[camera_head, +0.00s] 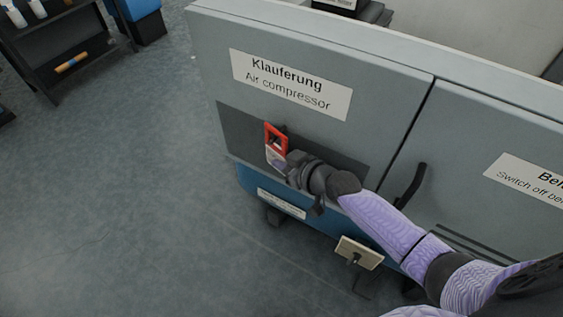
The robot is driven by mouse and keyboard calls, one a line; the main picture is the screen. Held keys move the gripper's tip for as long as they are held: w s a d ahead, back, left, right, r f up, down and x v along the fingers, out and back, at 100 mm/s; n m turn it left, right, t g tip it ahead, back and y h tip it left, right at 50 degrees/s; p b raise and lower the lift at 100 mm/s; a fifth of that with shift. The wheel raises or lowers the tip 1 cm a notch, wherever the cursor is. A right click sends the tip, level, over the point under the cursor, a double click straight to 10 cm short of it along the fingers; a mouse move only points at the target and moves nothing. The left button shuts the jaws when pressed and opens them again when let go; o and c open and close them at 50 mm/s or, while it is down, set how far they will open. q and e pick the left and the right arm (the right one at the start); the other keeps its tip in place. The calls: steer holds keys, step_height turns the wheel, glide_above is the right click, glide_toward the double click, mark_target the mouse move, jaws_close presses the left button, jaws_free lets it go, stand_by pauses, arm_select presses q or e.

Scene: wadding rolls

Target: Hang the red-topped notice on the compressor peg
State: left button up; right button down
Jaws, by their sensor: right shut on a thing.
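The red-topped notice (271,141) is a small tag with a red upper frame around an opening and a pale lower part. It is in front of the dark panel (238,134) below the "Klauferung Air compressor" label (291,85). My right gripper (287,164) is shut on the notice's lower part, with the red top above the fingers. A dark shape shows in the red frame's opening; I cannot tell whether it is the compressor peg or whether the notice touches it. My left gripper is not in view.
The grey cabinet (400,95) has a dark door handle (411,195) and a second label (525,180) at the right. A pale plate (359,253) is low down below my right forearm. A dark shelf (60,50) stands at the upper left. The floor (120,200) at left is clear.

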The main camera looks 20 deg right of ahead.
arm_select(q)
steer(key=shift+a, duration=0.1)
arm_select(e)
steer(key=c, duration=0.7)
jaws_free()
steer(key=shift+o, duration=0.2)
steer(key=p+v, duration=0.5)
steer(key=v, duration=0.5)
steer(key=s+d+f+m+g+h+p, duration=0.1)
steer(key=s+d+f+g+h, duration=0.15)
steer(key=s+f, duration=0.7)
steer(key=s+d+f+m+g+h, duration=0.1)
steer(key=s+d+f+g+h, duration=0.2)
steer(key=s+f, duration=0.6)
arm_select(q)
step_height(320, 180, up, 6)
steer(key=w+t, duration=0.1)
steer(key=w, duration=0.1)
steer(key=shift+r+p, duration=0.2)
steer(key=shift+p, duration=0.15)
arm_select(e)
steer(key=s+a+f+g, duration=0.1)
steer(key=s+f+g, duration=0.2)
steer(key=s, duration=0.7)
steer(key=s+a+f+g, duration=0.2)
steer(key=s+f+g, duration=0.1)
steer(key=s, duration=0.7)
steer(key=shift+s+a+f+g, duration=0.2)
steer(key=shift+g, duration=0.35)
